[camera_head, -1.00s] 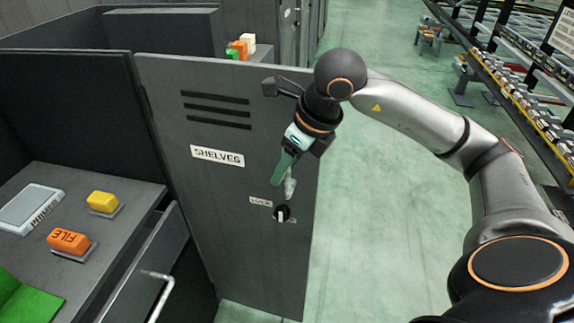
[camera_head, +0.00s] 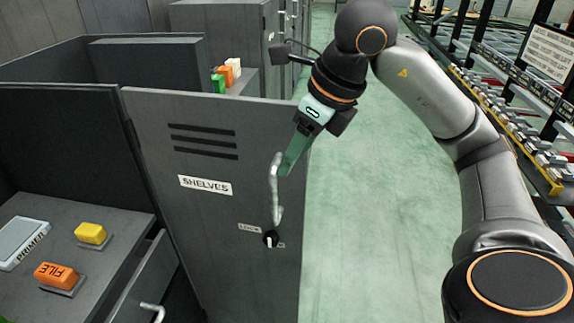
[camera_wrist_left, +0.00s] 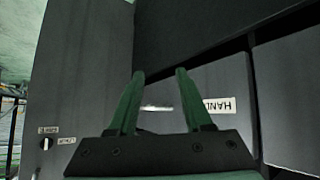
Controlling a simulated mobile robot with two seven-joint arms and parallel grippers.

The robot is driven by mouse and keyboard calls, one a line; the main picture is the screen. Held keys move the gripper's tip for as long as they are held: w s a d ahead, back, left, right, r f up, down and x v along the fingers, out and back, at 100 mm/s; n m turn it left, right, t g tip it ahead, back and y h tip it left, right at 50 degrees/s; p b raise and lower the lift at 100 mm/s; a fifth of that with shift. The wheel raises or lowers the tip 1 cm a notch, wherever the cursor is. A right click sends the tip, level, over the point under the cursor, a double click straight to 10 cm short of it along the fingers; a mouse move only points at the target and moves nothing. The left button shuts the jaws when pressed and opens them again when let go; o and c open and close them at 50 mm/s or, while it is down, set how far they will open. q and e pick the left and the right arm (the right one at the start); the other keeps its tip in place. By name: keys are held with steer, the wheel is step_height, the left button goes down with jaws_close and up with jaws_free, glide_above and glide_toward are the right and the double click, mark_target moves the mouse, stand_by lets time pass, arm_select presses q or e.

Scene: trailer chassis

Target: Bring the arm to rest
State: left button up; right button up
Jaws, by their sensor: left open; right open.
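My right gripper (camera_head: 290,160) is in the head view, its green fingers pointing down beside the upper part of the silver door handle (camera_head: 275,190). The gripper is open; I cannot tell whether a finger touches the handle. The handle is on the grey cabinet door (camera_head: 215,225) labelled SHELVES, which stands swung out. A lock knob (camera_head: 270,239) sits below the handle. My left gripper (camera_wrist_left: 160,72) shows in the left wrist view, its two green fingers apart with nothing between them. It faces a dark grey cabinet with a label reading HAND (camera_wrist_left: 213,105), partly cut off. The left arm is not seen in the head view.
On the left, a grey worktop holds a yellow block (camera_head: 91,233), an orange FILE block (camera_head: 57,274) and a PRIMER tray (camera_head: 22,240). A drawer below it has a metal handle (camera_head: 153,308). A parts rack (camera_head: 510,120) stands at right. The green floor between is clear.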

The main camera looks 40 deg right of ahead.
steer(key=shift+s+d+r, duration=0.1)
steer(key=shift+s+r, duration=0.05)
steer(key=shift+r, duration=0.15)
stand_by(0.4)
